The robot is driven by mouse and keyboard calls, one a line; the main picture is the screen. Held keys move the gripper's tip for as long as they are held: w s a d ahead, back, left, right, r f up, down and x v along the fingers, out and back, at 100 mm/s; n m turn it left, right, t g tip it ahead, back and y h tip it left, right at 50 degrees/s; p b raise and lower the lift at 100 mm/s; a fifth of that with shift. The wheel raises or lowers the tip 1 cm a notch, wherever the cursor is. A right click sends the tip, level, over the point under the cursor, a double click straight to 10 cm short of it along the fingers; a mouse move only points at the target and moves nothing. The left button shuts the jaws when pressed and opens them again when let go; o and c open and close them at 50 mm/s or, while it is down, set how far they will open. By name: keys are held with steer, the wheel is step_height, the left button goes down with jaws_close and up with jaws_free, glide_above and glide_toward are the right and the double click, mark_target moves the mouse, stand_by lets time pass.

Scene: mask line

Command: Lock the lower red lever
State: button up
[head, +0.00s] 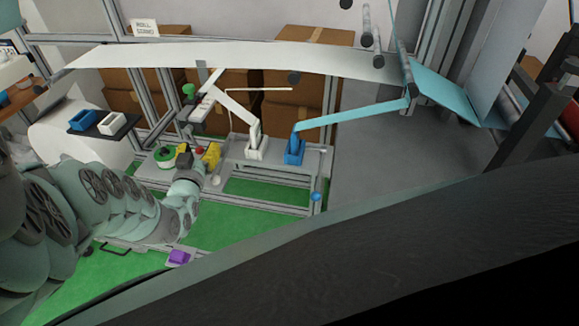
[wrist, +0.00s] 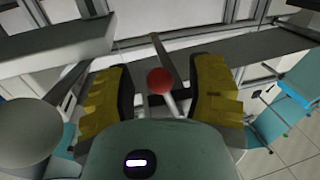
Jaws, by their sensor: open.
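A red ball knob of a lever (wrist: 159,81) shows in the wrist view between the two yellow fingers of my gripper (wrist: 160,74). The fingers are apart, with a visible gap on each side of the knob. A light rod (wrist: 170,104) runs down from the knob, and its lower end is hidden behind my gripper's body. In the head view my gripper (head: 198,156) is at the machine's frame, with a small red spot (head: 199,150) between its yellow fingers. I cannot tell whether this is the lower lever.
A white bracket (head: 256,146) and a blue bracket (head: 294,150) stand right of my gripper on the grey frame (head: 265,167). A green roll (head: 164,155) is close on its left. A white web (head: 240,57) spans above. Grey beams (wrist: 215,49) cross behind the knob.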

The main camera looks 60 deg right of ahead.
steer(key=shift+o, duration=0.3)
steer(key=shift+d, duration=0.1)
jaws_close()
stand_by(0.4)
